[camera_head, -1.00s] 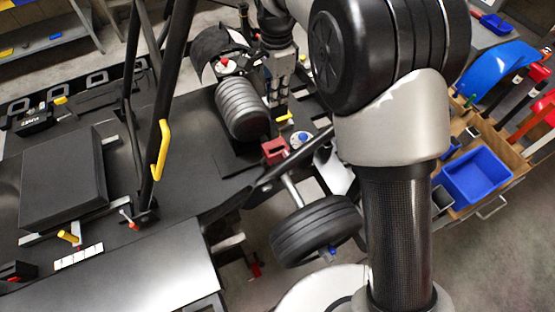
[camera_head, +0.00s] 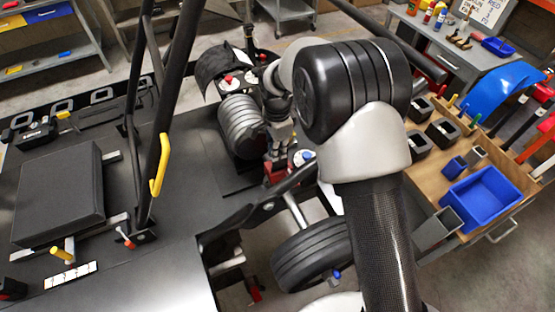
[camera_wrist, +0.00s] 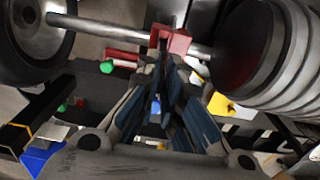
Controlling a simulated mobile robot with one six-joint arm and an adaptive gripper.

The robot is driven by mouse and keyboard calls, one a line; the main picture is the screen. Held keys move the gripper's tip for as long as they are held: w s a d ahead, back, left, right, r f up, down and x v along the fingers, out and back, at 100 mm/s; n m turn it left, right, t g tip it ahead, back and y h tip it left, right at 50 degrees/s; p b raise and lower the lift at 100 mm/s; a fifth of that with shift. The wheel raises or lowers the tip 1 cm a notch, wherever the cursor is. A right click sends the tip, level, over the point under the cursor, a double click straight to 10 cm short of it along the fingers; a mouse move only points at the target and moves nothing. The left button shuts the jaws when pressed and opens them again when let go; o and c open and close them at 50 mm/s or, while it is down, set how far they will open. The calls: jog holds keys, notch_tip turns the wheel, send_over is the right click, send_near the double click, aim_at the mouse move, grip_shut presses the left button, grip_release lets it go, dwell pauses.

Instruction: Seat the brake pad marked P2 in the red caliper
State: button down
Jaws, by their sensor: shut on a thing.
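The red caliper (camera_head: 273,178) sits on the axle beside the ribbed dark cylinder, partly hidden by my gripper (camera_head: 283,152). In the wrist view the caliper (camera_wrist: 181,42) straddles the grey axle. My gripper (camera_wrist: 163,75) points at the caliper, with its fingertips right at its near side. The fingers are close together on a thin dark piece, which I take to be the brake pad (camera_wrist: 164,64). Its P2 mark cannot be read. I cannot tell whether the pad is inside the caliper's slot.
The ribbed cylinder (camera_head: 241,126) stands left of the gripper, and a tyre (camera_head: 312,255) lies in front. Black frame tubes (camera_head: 178,80) rise at left. A wooden cart (camera_head: 425,170) with a blue bin (camera_head: 482,192) stands at right.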

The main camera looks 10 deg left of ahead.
jog(key=shift+f, duration=2.15)
jog(key=shift+f, duration=0.1)
jog(key=shift+f+b, duration=0.15)
jog(key=shift+b, duration=0.2)
jog(key=c, duration=1.8)
grip_release()
jog(key=shift+o, duration=0.2)
notch_tip(320, 180, up, 12)
jog(key=shift+r+p, duration=0.25)
jog(key=shift+p, duration=0.45)
jog(key=shift+r, duration=0.1)
